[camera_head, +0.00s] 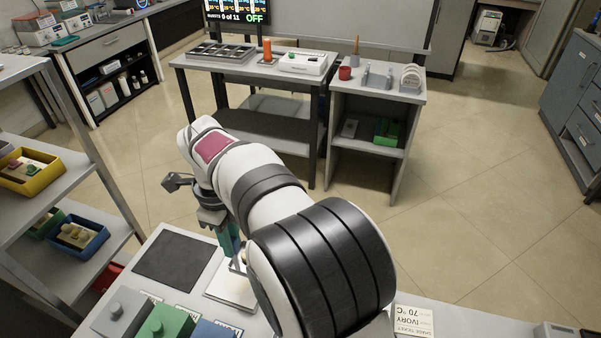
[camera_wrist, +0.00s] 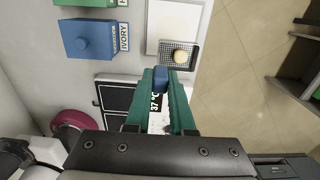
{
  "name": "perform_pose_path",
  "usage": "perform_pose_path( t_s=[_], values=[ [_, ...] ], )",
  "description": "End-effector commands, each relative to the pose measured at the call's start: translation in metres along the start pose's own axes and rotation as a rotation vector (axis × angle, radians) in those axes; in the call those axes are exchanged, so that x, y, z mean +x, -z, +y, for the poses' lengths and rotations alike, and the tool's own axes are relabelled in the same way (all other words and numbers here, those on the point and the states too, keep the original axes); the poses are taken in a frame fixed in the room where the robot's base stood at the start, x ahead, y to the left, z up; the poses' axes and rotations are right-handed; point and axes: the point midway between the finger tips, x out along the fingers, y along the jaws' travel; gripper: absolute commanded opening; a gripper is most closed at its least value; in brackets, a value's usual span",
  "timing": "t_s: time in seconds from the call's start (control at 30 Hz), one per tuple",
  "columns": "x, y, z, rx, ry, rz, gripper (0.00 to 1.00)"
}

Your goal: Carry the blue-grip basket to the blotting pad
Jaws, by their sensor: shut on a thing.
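In the wrist view, my gripper (camera_wrist: 168,100) has its green fingers closed on the blue grip (camera_wrist: 160,78) of a small wire-mesh basket (camera_wrist: 188,62). A round ivory-coloured piece (camera_wrist: 180,56) is in the basket. The basket overlaps the lower right part of a white pad (camera_wrist: 166,20), which looks like the blotting pad; I cannot tell whether it touches it. My arm hides part of the pad and most of the basket there.
A dark mat (camera_head: 173,256) lies left of the pad, bare. Grey (camera_head: 121,314), green (camera_head: 166,322) and blue (camera_head: 213,330) knobbed blocks stand along the near edge. A shelf with a yellow bin (camera_head: 30,170) is at left. Open floor separates this bench from the far tables.

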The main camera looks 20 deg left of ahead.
Motion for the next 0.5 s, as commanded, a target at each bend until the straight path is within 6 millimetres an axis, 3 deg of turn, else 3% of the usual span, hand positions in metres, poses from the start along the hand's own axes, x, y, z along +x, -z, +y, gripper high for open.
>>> perform_pose_path(
  t_s=[0.2,0.5],
  values=[
    [0.017,-0.028,0.005,-0.001,0.0,0.0,0.0],
    [0.052,-0.029,0.005,0.0,0.0,0.001,0.0]
  ],
)
